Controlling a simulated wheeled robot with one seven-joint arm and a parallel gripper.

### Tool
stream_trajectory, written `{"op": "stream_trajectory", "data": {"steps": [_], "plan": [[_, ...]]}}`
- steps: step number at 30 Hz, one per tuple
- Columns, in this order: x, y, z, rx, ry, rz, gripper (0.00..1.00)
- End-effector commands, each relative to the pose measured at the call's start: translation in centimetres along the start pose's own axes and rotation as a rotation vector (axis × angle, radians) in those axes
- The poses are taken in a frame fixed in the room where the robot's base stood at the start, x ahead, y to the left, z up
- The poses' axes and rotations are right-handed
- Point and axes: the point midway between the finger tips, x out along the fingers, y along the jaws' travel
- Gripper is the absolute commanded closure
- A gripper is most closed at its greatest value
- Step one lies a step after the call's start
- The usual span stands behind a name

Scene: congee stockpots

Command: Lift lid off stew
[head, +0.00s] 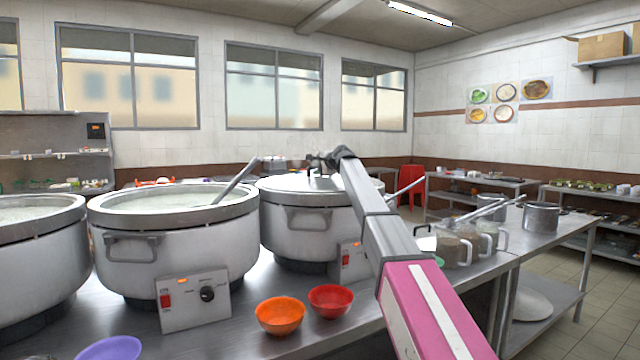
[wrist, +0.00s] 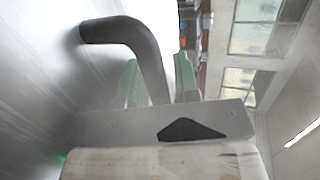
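The lidded stew pot (head: 300,230) is a large white stockpot in the middle of the counter in the head view. Its flat metal lid (head: 285,184) sits on the rim. My gripper (head: 318,160) is at the top of the lid, beside its handle. In the wrist view the handle (wrist: 145,38) is a thick dark bent bar rising from the shiny lid (wrist: 45,80). The bar runs between the two pale green fingers of my gripper (wrist: 160,82). A gap shows between the bar and the right finger, so the gripper looks open around it.
Two open pots of pale congee, the middle one (head: 175,245) and the left one (head: 35,250), stand left of the lidded pot. Orange (head: 280,315), red (head: 331,301) and purple (head: 110,348) bowls sit in front. Glass jugs (head: 452,248) and a small metal pot (head: 541,218) stand right.

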Motion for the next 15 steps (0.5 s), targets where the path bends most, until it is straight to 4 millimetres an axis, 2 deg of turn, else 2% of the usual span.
{"op": "stream_trajectory", "data": {"steps": [1,2,4,15], "plan": [[-0.03,0.01,0.00,0.000,0.000,0.000,0.71],[-0.04,0.02,0.00,0.000,0.000,0.000,0.77],[-0.04,0.02,-0.01,0.000,0.000,0.000,1.00],[-0.06,0.04,-0.02,0.000,0.000,0.000,1.00]]}}
